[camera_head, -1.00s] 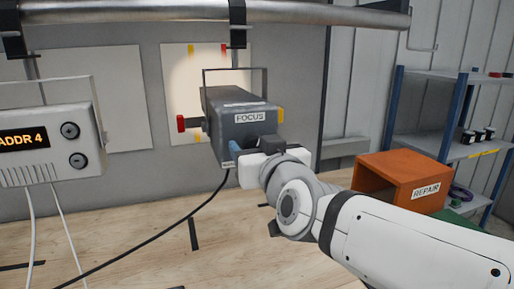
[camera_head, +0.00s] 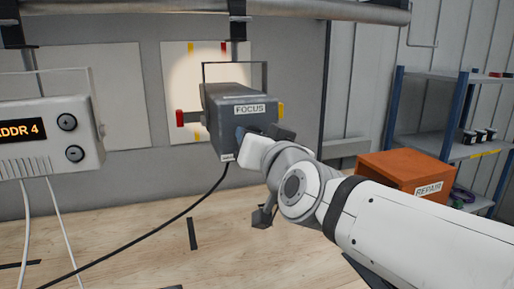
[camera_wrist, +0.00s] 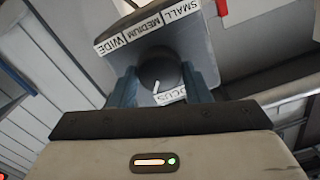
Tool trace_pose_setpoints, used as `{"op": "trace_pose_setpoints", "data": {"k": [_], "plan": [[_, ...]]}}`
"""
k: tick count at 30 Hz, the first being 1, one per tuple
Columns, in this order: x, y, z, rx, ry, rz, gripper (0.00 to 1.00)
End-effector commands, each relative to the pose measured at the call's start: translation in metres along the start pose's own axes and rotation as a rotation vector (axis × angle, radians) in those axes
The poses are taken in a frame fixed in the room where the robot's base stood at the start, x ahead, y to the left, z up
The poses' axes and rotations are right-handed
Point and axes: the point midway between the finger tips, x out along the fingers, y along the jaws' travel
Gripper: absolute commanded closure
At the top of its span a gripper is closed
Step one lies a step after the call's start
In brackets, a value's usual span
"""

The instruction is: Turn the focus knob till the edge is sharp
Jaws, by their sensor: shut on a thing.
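A dark grey lamp housing (camera_head: 236,124) labelled FOCUS hangs from the overhead rail. A pale, warm light patch (camera_head: 180,78) falls on the white board behind it; its edge looks soft and is partly hidden by the lamp. My gripper (camera_head: 246,136) is at the lamp's near face. In the wrist view my gripper's blue fingers (camera_wrist: 163,88) are shut on a round dark focus knob (camera_wrist: 157,70), one on each side. The knob has a white pointer line. A SMALL, MEDIUM, WIDE strip (camera_wrist: 147,27) lies beyond it, and the FOCUS label is partly hidden by a finger.
A grey box (camera_head: 50,140) showing ADDR 4 hangs at left. An orange REPAIR bin (camera_head: 405,172) and a blue-posted shelf (camera_head: 450,125) stand at right. A black cable (camera_head: 165,228) runs from the lamp over the wooden table (camera_head: 120,225), which is mostly clear.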

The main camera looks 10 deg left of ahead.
Motion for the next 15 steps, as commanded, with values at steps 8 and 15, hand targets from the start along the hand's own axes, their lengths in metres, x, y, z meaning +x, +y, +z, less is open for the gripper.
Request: {"op": "trace_pose_setpoints", "data": {"k": [8, 15], "plan": [[0.0001, 0.0002, 0.0006, 0.004, -0.003, 0.001, 0.56], [0.0001, 0.0004, 0.0003, 0.003, -0.002, 0.001, 0.36]]}}
